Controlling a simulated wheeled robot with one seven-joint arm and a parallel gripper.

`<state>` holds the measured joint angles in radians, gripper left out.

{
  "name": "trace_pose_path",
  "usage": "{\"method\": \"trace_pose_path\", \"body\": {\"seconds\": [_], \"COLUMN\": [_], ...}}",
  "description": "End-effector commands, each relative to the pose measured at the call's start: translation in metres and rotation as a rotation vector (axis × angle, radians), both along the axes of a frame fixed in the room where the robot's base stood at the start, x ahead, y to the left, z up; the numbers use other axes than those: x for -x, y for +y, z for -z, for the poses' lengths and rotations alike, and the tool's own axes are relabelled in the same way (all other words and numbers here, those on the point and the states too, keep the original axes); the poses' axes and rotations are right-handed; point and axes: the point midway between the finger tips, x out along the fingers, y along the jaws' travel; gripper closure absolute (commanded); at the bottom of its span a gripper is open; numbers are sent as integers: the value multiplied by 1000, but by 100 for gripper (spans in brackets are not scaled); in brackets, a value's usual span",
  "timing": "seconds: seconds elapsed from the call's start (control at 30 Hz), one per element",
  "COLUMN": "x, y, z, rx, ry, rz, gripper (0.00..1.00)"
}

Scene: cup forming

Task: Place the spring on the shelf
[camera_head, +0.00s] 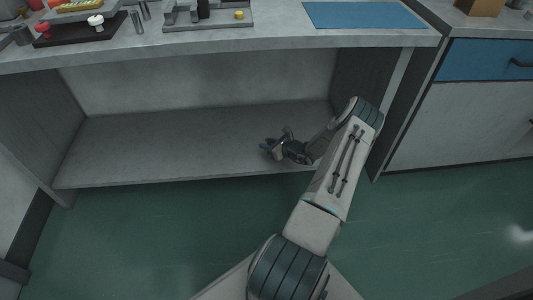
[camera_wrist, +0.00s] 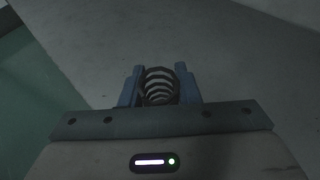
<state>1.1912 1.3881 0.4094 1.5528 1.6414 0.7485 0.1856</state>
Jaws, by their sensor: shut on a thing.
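My gripper (camera_head: 271,149) reaches into the open space under the table, at the right part of the low shelf (camera_head: 150,150). In the wrist view its two blue-grey fingers (camera_wrist: 159,88) are shut on a dark coil spring (camera_wrist: 160,84), one finger on each side. The spring's rings show open end toward the camera. The grey shelf surface (camera_wrist: 90,40) lies beyond the fingers. I cannot tell whether the spring touches the shelf. In the head view the spring is too small and dark to make out.
The tabletop (camera_head: 270,35) above carries a black tray (camera_head: 80,33), a grey fixture (camera_head: 205,16) and a blue mat (camera_head: 362,15). A side panel (camera_head: 365,80) stands right of my arm. The shelf's left and middle are bare. Green floor (camera_head: 150,240) lies in front.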

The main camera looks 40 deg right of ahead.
Motion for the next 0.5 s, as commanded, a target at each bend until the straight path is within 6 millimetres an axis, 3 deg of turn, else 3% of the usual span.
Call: {"method": "trace_pose_path", "body": {"seconds": [0.13, 0.33, 0.5], "x": [-3, -3, -3], "y": [1, 1, 1], "z": [9, 40, 41], "rx": [0, 0, 1], "ry": [0, 0, -1], "rz": [1, 1, 1], "gripper": [92, 92, 92]}}
